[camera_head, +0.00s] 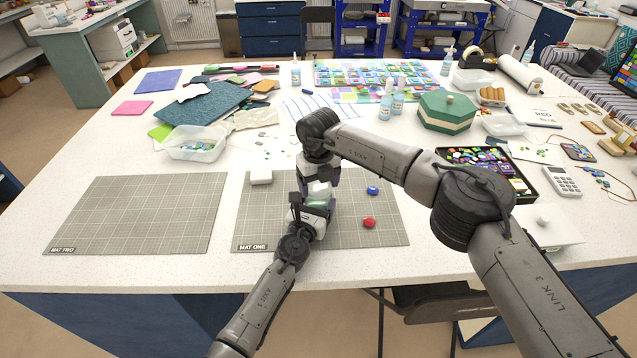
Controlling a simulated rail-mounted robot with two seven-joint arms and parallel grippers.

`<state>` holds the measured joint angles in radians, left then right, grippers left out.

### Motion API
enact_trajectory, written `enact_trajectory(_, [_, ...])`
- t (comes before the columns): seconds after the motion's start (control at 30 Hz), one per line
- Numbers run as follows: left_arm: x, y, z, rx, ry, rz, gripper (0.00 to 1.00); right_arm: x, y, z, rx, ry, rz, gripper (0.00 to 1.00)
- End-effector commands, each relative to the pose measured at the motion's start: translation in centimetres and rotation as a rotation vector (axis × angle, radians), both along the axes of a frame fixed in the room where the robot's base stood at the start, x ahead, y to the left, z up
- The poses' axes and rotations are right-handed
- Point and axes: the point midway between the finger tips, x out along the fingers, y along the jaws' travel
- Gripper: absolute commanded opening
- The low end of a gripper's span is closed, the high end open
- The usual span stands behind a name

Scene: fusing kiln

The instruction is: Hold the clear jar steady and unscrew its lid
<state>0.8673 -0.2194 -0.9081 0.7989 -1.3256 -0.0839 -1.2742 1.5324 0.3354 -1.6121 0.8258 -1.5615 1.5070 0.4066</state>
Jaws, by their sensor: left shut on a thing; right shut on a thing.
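The clear jar (317,202), pale green inside, is on or just above the mat marked MAT ONE (270,232), right of the mat's middle. My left gripper (314,207) reaches in from the front and is shut on the jar's body. My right gripper (319,182) points down from above and is shut on the lid (319,188) at the jar's top. The lid shows only as a small pale patch between the fingers. I cannot tell whether it has turned or lifted. The jar's lower part is mostly hidden by my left gripper.
The mat marked MAT TWO (140,215) is empty. A clear tub (195,150) stands behind the mats.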

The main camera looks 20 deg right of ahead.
Motion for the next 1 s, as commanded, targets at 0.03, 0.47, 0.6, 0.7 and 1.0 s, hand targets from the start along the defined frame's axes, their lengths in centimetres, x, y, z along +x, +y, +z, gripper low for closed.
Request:
enact_trajectory(0.03, [0.01, 0.01, 0.0, 0.0, 0.0, 0.0, 0.08, 0.0, 0.02, 0.02, 0.0, 0.0, 0.0, 0.58])
enact_trajectory(0.47, [0.01, 0.01, 0.0, 0.0, 0.0, 0.0, 0.08, -0.02, 0.02, 0.03, 0.0, 0.001, 0.253, 0.46])
enact_trajectory(0.6, [0.01, 0.01, 0.0, 0.0, 0.0, 0.0, 0.08, -0.02, 0.02, 0.04, 0.0, 0.001, 0.283, 0.46])
enact_trajectory(0.7, [0.01, 0.01, 0.0, 0.0, 0.0, 0.0, 0.08, -0.03, 0.03, 0.03, 0.0, 0.001, 0.285, 0.46])
enact_trajectory(1.0, [0.01, 0.01, 0.01, 0.0, 0.0, 0.0, 0.08, -0.02, 0.02, 0.03, 0.0, 0.001, 0.283, 0.46])
